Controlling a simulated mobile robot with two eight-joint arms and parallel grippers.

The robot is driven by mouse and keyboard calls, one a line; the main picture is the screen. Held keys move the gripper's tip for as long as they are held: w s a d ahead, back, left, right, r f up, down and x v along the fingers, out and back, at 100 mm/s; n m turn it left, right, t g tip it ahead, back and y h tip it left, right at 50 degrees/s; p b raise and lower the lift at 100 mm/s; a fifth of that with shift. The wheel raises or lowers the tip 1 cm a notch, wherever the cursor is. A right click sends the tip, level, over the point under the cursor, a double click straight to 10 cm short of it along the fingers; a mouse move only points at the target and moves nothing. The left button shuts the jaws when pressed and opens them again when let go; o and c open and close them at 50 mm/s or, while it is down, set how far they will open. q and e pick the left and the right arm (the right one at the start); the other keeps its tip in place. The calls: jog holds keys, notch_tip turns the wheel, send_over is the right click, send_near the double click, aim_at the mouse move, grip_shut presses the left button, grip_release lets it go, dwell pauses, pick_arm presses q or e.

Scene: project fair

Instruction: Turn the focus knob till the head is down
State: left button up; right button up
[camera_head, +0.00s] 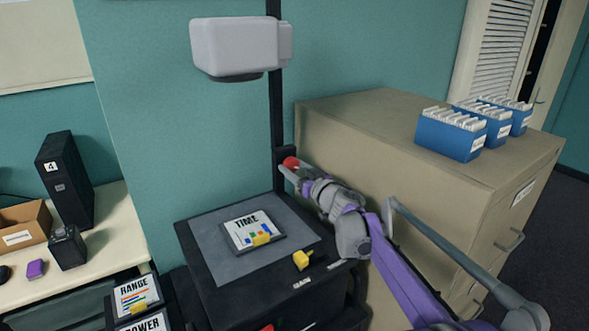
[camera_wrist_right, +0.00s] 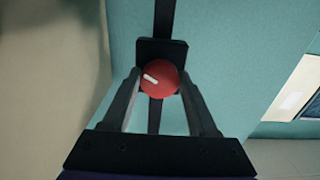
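The white head (camera_head: 236,45) is high on a dark upright column (camera_head: 275,110), well above the stand's top. The red focus knob (camera_head: 291,162) is on a dark block on the column, partly hidden by my right gripper (camera_head: 290,172). In the right wrist view the knob (camera_wrist_right: 160,78) shows a white mark slanting to the upper left. My right gripper (camera_wrist_right: 160,80) has one finger on each side of the knob, and both tips appear to touch its rim. My left gripper is in neither view.
A TIME board (camera_head: 238,226) lies on a grey mat (camera_head: 208,240) below the head, with a yellow piece (camera_head: 302,260) beside it. A beige cabinet (camera_head: 345,120) with blue file boxes (camera_head: 447,140) stands close to my right arm. A desk (camera_head: 105,235) is at left.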

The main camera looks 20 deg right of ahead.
jog(key=c, duration=0.8)
jog(key=shift+o, duration=0.2)
jog(key=shift+n, duration=0.4)
jog(key=n, duration=0.4)
jog(key=shift+b, duration=0.4)
jog(key=n, duration=0.5)
jog(key=shift+d, duration=0.1)
jog(key=n, duration=0.6)
jog(key=shift+r+n+p, duration=0.15)
jog(key=shift+n+p, duration=0.2)
jog(key=shift+n, duration=0.05)
jog(key=n, duration=0.3)
jog(key=shift+n+p, duration=0.3)
jog(key=shift+p, duration=0.05)
jog(key=shift+n+p, duration=0.4)
jog(key=shift+n, duration=1.4)
